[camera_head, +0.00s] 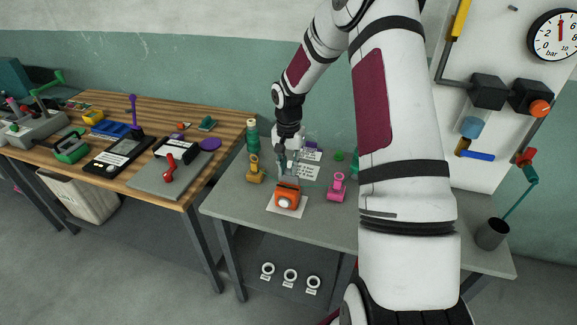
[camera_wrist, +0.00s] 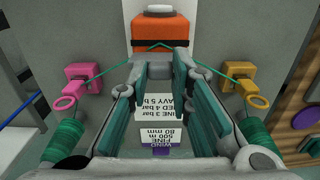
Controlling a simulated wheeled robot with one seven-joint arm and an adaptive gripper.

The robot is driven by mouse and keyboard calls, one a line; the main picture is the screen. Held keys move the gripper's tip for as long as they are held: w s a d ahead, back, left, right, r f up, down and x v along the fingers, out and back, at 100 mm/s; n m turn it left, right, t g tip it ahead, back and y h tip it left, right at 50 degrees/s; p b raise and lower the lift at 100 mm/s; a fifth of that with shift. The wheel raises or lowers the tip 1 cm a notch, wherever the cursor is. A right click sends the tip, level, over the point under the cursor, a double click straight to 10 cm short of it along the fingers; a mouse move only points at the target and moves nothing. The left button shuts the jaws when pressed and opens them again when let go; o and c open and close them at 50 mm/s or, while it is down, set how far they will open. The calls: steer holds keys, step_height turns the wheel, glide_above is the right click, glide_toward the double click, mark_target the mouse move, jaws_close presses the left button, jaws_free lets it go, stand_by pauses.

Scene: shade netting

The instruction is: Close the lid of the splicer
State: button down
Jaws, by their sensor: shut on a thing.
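The splicer (camera_head: 287,198) is a small orange block with a round white button on its front, on a white sheet on the grey table. It also shows at the top of the wrist view (camera_wrist: 161,33). My gripper (camera_head: 289,175) points down at the splicer's back edge. In the wrist view my gripper's fingers (camera_wrist: 167,68) close in on a grey part, seemingly the lid (camera_wrist: 166,57), at the splicer's near edge. The fingers hide most of this part, so I cannot tell its exact angle. A thin green cord passes at the splicer.
A yellow guide (camera_head: 255,170) and a pink guide (camera_head: 337,187) stand either side of the splicer, with the cord strung to them. A green spool (camera_head: 252,136) and printed cards (camera_head: 309,172) are behind. A wooden bench (camera_head: 226,131) with tools stands left.

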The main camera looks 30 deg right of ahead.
steer(key=shift+a, duration=0.15)
steer(key=shift+s+a+t+h, duration=0.35)
steer(key=shift+a+t+h, duration=0.15)
steer(key=shift+h, duration=0.2)
steer(key=shift+s+a+f+t+h+p, duration=0.3)
steer(key=shift+s+a+t+h, duration=0.25)
steer(key=shift+t+h, duration=0.35)
steer(key=shift+s+a+f+t+h+p, duration=0.25)
steer(key=shift+a+t+h, duration=0.1)
steer(key=shift+h, duration=0.25)
steer(key=shift+s+a+f+t+h+p, duration=0.25)
steer(key=shift+t+h, duration=0.1)
steer(key=shift+h, duration=0.25)
steer(key=f+t+h+b, duration=0.1)
steer(key=h, duration=0.1)
steer(key=a+f+t+h+b, duration=0.1)
steer(key=f+t+h+b, duration=0.1)
steer(key=s+a+f+t+h+b, duration=0.1)
steer(key=f+t+h+b, duration=0.1)
steer(key=shift+a+h, duration=0.1)
steer(key=shift+h, duration=0.2)
steer(key=shift+s+f+t+h+b, duration=0.2)
steer(key=shift+f+t+h+b, duration=0.25)
steer(key=shift+b, duration=0.65)
